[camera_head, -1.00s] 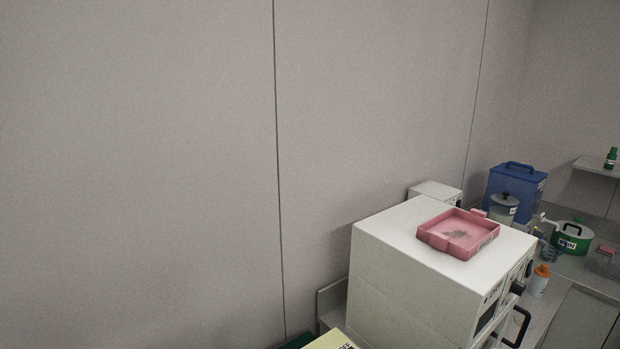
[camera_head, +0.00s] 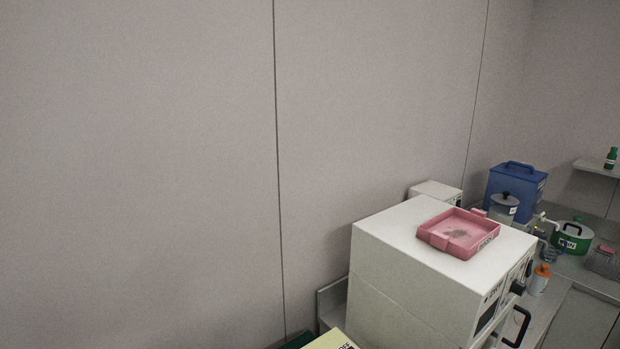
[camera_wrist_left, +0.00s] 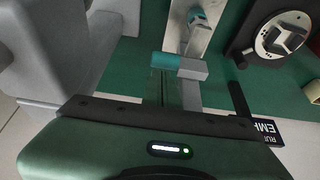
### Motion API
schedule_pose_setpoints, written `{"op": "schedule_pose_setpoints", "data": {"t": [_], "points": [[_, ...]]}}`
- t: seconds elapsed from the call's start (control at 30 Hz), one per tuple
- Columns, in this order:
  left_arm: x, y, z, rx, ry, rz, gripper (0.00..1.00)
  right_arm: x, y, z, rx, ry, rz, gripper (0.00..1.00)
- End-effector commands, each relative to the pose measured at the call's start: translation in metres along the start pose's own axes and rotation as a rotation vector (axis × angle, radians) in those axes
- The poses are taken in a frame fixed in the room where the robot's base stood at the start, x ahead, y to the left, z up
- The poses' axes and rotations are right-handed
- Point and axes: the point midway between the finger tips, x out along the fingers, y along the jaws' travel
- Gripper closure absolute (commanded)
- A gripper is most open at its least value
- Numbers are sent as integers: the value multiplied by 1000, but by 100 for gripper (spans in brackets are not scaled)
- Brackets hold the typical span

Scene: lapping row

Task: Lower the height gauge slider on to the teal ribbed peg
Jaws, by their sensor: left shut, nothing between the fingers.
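My left gripper (camera_wrist_left: 177,92) shows in the left wrist view. Its green body fills the bottom edge, and its narrow fingers point up the picture, shut and empty. At the fingertips is a small block, teal on its left and grey on its right (camera_wrist_left: 192,71); I cannot tell whether it touches them or is the height gauge slider. Above it, a pale metal strip (camera_wrist_left: 188,38) runs to the top edge, carrying a small teal piece (camera_wrist_left: 197,16), too small to confirm as the ribbed peg. The head view shows neither gripper nor the gauge.
In the left wrist view, a dark fixture with a round silver face (camera_wrist_left: 282,38) stands at upper right, near a dark label plate (camera_wrist_left: 266,131). In the head view, a white cabinet (camera_head: 410,270) carries a pink tray (camera_head: 437,237). A blue bin (camera_head: 514,191) stands behind.

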Motion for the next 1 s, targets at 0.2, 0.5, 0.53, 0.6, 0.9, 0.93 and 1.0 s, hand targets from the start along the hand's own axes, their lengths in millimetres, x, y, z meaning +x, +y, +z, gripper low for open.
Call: {"op": "schedule_pose_setpoints", "data": {"t": [0.2,0.5,0.53,0.6,0.9,0.93,1.0], "points": [[4,0,2,0,-1,0,100,2,0,0,0,0,0,64],[8,0,4,0,-1,0,100,4,0,0,0,0,0,64],[8,0,4,0,-1,0,100,5,0,0,0,0,0,64],[9,0,4,0,-1,0,100,5,0,1,0,0,-1,64],[10,0,4,0,0,0,100,6,-2,0,0,0,-2,64],[10,0,4,0,0,0,100,6,-2,0,0,0,-2,64],[10,0,4,0,0,0,100,6,-2,0,0,0,-2,64]]}}
